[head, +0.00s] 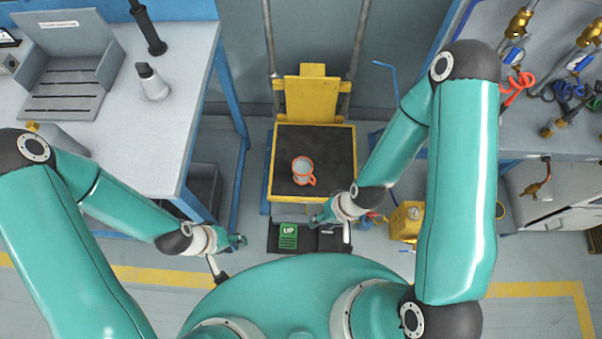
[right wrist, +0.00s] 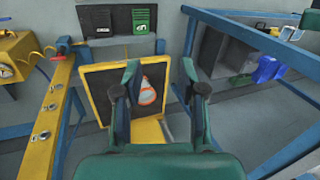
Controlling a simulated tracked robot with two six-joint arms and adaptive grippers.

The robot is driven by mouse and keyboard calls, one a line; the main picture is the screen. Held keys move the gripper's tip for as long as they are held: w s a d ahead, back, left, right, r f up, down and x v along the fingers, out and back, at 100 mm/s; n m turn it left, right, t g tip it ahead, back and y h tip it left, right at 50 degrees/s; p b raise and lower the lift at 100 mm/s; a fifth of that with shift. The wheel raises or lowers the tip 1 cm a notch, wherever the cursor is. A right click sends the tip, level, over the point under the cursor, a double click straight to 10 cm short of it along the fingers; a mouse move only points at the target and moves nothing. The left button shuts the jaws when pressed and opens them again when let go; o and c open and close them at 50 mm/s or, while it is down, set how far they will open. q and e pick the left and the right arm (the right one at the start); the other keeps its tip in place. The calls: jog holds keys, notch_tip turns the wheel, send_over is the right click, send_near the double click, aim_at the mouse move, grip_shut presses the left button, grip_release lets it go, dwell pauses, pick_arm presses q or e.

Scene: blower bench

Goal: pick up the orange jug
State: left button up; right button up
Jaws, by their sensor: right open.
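The orange jug (head: 303,171), with a pale inside and a handle at its lower right, stands on the black top of a yellow-framed platform (head: 271,165). In the right wrist view the jug (right wrist: 148,92) shows beyond and between my fingers, partly covered by the left-hand one. My right gripper (head: 322,217) is near the platform's front edge, below and right of the jug in the head view, and not touching it. In the right wrist view it (right wrist: 162,75) is open and empty. My left gripper (head: 238,241) hangs left of the platform; its fingers are too small to read.
A grey workbench (head: 140,125) stands at left. At right is a bench (head: 470,110) with brass fittings and hoses. A green-marked pedal (head: 288,237) lies before the platform and a yellow box (head: 405,222) right of it. The platform top around the jug is clear.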

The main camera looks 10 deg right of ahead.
jog(key=w+f+n+b, duration=0.1)
jog(key=w+f+b, duration=0.4)
jog(key=f+b, duration=0.2)
jog(key=n+h+b, duration=0.4)
jog(key=n+b, duration=0.1)
jog(key=b, duration=2.1)
send_over(314, 179)
notch_tip(314, 179, down, 12)
jog(key=shift+g, duration=0.3)
jog(key=f+b, duration=0.1)
jog(key=f, duration=0.4)
jog(key=f+b, duration=0.1)
jog(key=f, duration=0.5)
jog(key=shift+w+d+b, duration=0.1)
jog(key=shift+w+b, duration=0.1)
jog(key=shift+b, duration=0.2)
notch_tip(314, 179, down, 5)
jog(key=shift+f+b, duration=0.1)
jog(key=shift+b, duration=1.15)
jog(key=shift+c, duration=0.3)
grip_shut()
